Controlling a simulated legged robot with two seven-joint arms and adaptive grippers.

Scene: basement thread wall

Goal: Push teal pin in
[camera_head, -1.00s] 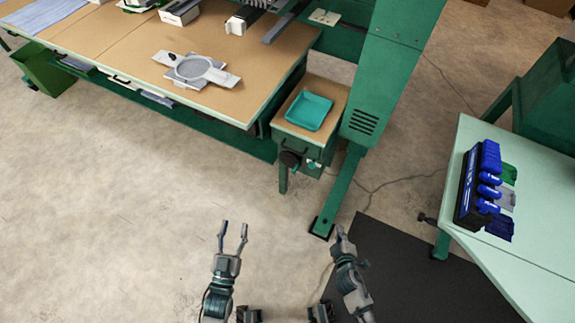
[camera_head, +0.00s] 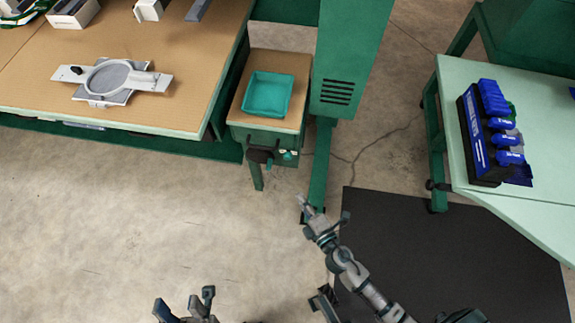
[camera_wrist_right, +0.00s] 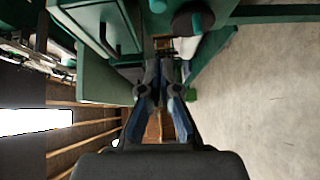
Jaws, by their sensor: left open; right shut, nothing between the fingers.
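Small teal parts (camera_head: 289,154) show on the front of the green cabinet, beside a dark round knob (camera_head: 260,157). They are too small in the head view to tell which is the pin or how far it sticks out. In the right wrist view a teal part (camera_wrist_right: 157,5) shows at the top edge near the dark knob (camera_wrist_right: 184,23). My right gripper (camera_head: 304,203) is shut and empty, below and slightly right of the teal parts, apart from them in the picture. Its fingers (camera_wrist_right: 164,66) point toward the cabinet area. My left gripper (camera_head: 183,302) is open and empty at the bottom edge.
A teal tray (camera_head: 268,95) sits on the cabinet's wooden top. A green post (camera_head: 345,60) stands right of it. A wooden workbench (camera_head: 165,105) is at left. A pale green table (camera_head: 448,110) with a blue-and-black rack (camera_head: 480,130) is at right. A black mat (camera_head: 440,250) covers floor.

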